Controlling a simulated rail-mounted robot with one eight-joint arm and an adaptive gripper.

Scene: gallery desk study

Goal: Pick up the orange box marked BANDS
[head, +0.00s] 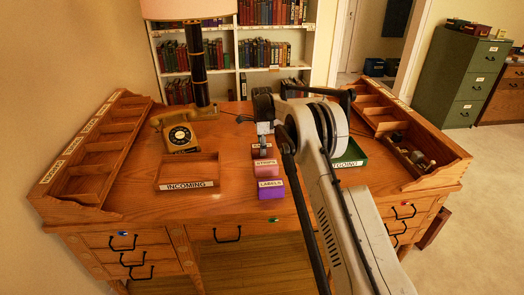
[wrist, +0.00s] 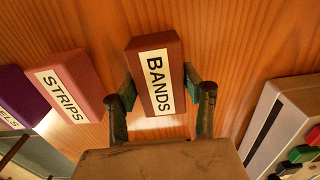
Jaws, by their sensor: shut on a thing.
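The box marked BANDS (wrist: 158,76) looks reddish-brown in the wrist view, its white label facing the camera. My gripper (wrist: 161,88) has one finger on each side of it and is shut on it. In the head view the BANDS box (head: 262,151) is at the far end of a short row on the desk, with my gripper (head: 264,133) above it, partly hiding it. I cannot tell whether it is clear of the desk top.
A pink STRIPS box (head: 266,167) and a purple LABELS box (head: 271,188) stand nearer in the row. The INCOMING tray (head: 187,184) and a telephone (head: 180,137) are left. A green tray (head: 352,160) is right, partly behind my arm. A grey device with buttons (wrist: 290,125) is close by.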

